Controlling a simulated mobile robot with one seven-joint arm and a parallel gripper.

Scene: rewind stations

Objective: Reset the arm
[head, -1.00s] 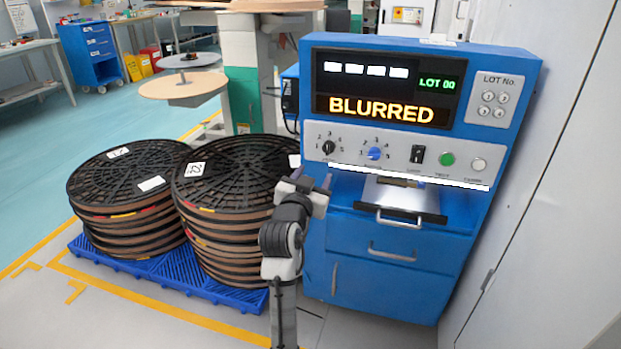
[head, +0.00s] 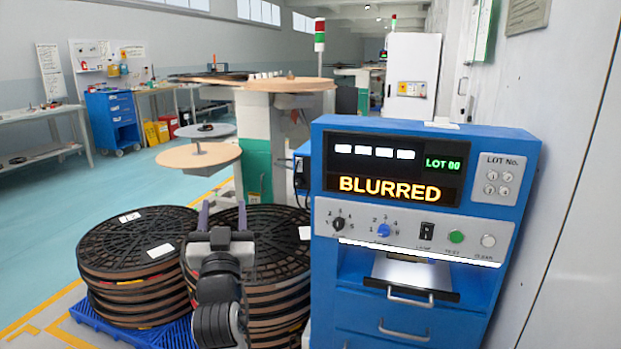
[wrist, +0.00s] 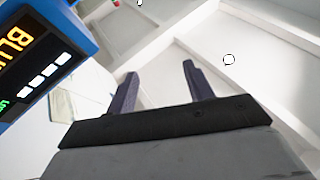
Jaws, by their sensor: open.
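My gripper (head: 222,212) points up in front of the stacked reels in the head view, left of the blue machine (head: 330,250). Its two dark fingers are spread with nothing between them. In the wrist view the open fingers (wrist: 158,78) are also empty, against white ceiling or wall panels. The machine's display (head: 392,168) reads "BLURRED" and "LOT 00". The machine's corner and display also show sideways at the left of the wrist view (wrist: 38,62). A tray with a handle (head: 410,294) sticks out of the machine's lit slot.
Black reels (head: 135,240) are stacked on a blue pallet (head: 165,338) to the left, partly behind my arm. A workstation with round wooden discs (head: 199,155) stands behind. A white wall (head: 560,270) closes the right side. Open floor (head: 45,215) lies at the far left.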

